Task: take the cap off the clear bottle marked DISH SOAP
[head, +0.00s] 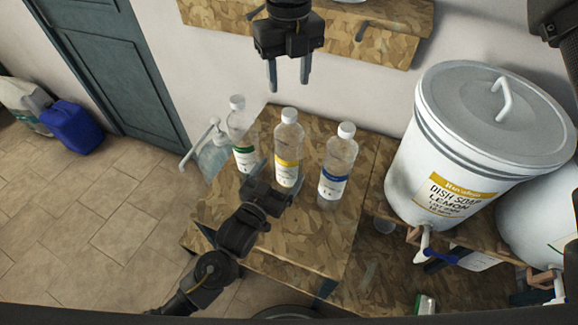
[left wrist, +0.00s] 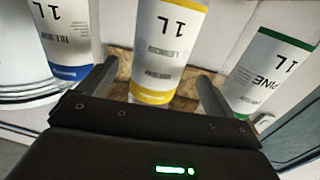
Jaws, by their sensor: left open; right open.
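Three clear bottles with white caps stand in a row on the wooden table. The middle one has a yellow-banded label (head: 288,169); its cap (head: 289,115) is on. The left one has a green band (head: 244,157), the right one a blue band (head: 333,184). Bottle wording is too small to read in the head view, so DISH SOAP is not legible on any. My left gripper (head: 278,178) is open at the yellow bottle's lower part; in the left wrist view that bottle (left wrist: 168,50) shows between the fingers. My right gripper (head: 289,75) is open, empty, above the middle cap.
A wooden shelf (head: 350,35) is on the wall behind. The table's front is clear.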

